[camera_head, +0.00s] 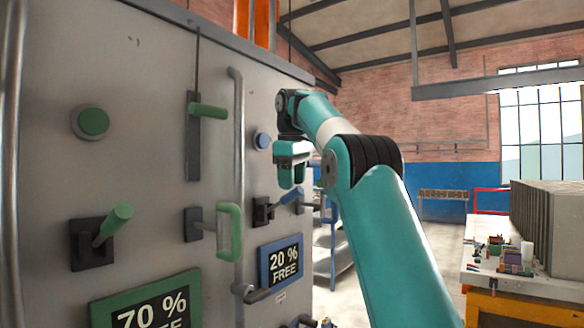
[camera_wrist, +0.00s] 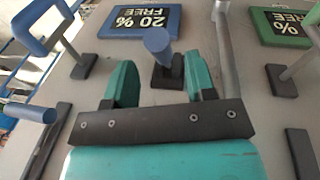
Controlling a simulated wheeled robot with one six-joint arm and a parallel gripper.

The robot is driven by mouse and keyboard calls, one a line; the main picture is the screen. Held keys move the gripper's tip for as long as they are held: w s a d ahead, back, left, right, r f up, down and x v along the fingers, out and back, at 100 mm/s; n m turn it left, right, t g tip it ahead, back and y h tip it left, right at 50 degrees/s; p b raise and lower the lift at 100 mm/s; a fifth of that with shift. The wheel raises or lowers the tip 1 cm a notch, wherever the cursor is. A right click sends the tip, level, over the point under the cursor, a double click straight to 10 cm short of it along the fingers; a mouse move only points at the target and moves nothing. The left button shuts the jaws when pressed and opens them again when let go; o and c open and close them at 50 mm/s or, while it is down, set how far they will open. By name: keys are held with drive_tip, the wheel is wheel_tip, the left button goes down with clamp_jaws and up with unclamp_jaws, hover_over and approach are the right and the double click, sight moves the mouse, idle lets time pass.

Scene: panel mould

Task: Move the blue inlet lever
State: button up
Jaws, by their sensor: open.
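A blue lever (camera_head: 288,196) sticks out from a black base (camera_head: 262,210) on the grey panel, above the "20% FREE" sign. It tilts up and to the right in the head view. In the wrist view, which shows the sign upside down, the blue lever (camera_wrist: 158,42) lies beyond my fingertips, between their lines. My gripper (camera_head: 291,176) is just above the lever in the head view. In the wrist view my gripper (camera_wrist: 162,72) has its two teal fingers spread wide with nothing between them. I cannot tell the exact gap to the lever.
The blue-framed sign (camera_head: 281,263) is below the lever. A grey vertical pipe (camera_head: 238,150) runs left of it. Another blue handle (camera_wrist: 42,28) and a blue bar (camera_wrist: 28,112) are at the left of the wrist view. Green controls, including a green lever (camera_head: 115,220), fill the panel's left.

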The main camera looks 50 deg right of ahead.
drive_tip(key=shift+s+a+r, duration=0.1)
drive_tip(key=shift+r, duration=0.65)
drive_tip(key=shift+s+a+r, duration=0.1)
drive_tip(key=shift+r, duration=0.65)
